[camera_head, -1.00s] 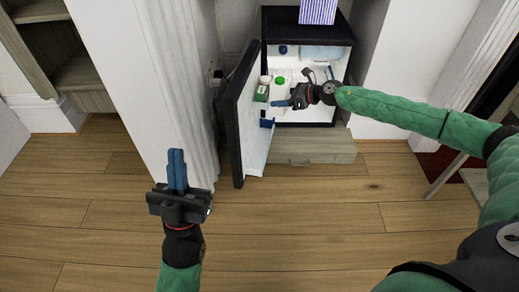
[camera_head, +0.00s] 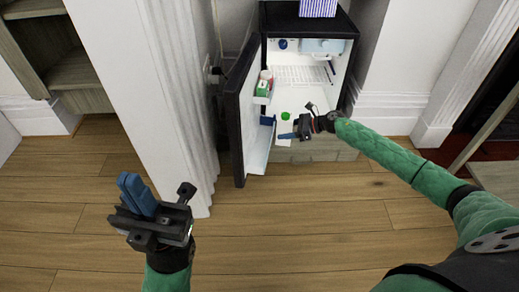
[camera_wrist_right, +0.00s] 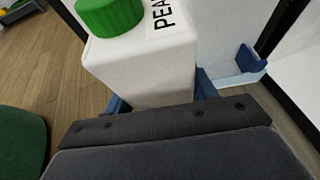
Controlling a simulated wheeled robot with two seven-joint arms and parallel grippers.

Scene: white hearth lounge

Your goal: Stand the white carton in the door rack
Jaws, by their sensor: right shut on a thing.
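The white carton (camera_wrist_right: 145,60) has a green screw cap (camera_wrist_right: 110,14) and black lettering. My right gripper (camera_head: 287,135) is shut on it, with blue fingers on both sides of the carton in the right wrist view. In the head view the green cap (camera_head: 286,115) shows just above the gripper, in front of the fridge opening. The open fridge door (camera_head: 238,120) has an upper rack holding items and a lower rack with a blue end piece (camera_head: 267,121); that rack also shows right of the carton in the wrist view (camera_wrist_right: 240,72). My left gripper (camera_head: 138,192) is shut and empty, over the floor.
The black fridge (camera_head: 308,24) stands open, with a striped box (camera_head: 318,8) on top and a wire shelf (camera_head: 300,75) inside. A green and white item (camera_head: 263,88) sits in the upper door rack. A white pillar (camera_head: 160,90) stands left of the door. The wooden floor in front is clear.

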